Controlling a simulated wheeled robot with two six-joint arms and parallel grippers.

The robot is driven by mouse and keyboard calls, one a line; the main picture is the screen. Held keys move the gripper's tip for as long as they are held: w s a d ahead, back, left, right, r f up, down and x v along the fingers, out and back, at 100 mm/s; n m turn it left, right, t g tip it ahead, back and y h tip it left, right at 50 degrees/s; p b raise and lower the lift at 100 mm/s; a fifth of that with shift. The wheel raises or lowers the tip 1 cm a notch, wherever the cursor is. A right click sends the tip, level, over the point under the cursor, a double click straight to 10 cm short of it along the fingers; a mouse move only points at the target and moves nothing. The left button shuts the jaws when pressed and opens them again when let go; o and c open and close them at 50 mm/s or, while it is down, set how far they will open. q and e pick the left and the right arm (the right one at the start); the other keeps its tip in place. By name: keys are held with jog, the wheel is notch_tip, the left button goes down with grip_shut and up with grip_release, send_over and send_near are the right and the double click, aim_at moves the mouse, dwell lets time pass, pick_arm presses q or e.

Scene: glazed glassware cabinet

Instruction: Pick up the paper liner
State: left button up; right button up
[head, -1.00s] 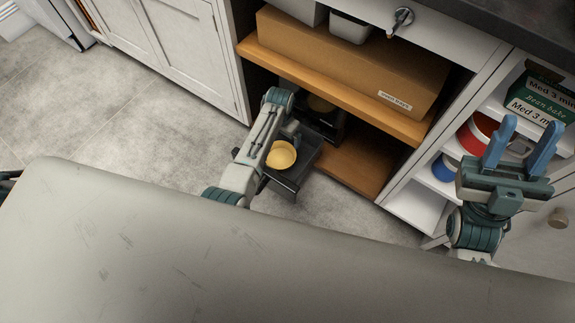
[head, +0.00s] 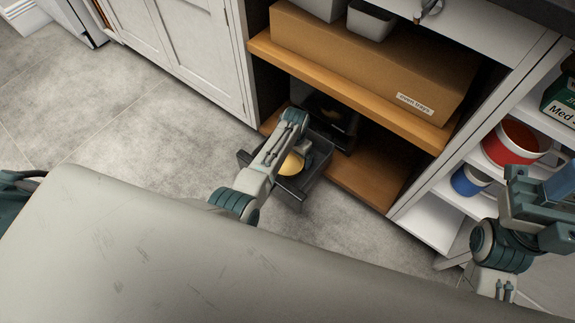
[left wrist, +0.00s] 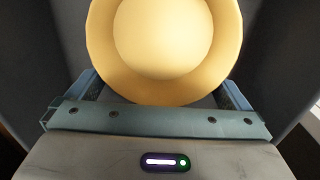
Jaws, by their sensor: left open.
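The paper liner (head: 292,165) is a round, pale yellow dish shape lying in a dark pulled-out drawer (head: 318,178) low in the cabinet. My left arm hides part of it in the head view. In the left wrist view the liner (left wrist: 165,45) fills the upper middle, close to my left gripper (left wrist: 160,92). That gripper is open, its blue fingers apart at the liner's left and right sides. I cannot tell whether they touch it. My right gripper (head: 540,195) is at the right edge of the head view, partly cut off, away from the liner.
The drawer's dark walls stand close around the left gripper. A wooden shelf (head: 345,92) with a cardboard box (head: 370,60) hangs above. Open shelves at the right hold a red container (head: 508,143) and a blue one (head: 468,180). The grey floor (head: 130,140) at left is clear.

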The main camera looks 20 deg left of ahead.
pick_arm(q)
jog(key=shift+r, duration=0.1)
jog(key=shift+c, duration=0.2)
jog(key=c, duration=0.7)
jog(key=shift+r, duration=0.1)
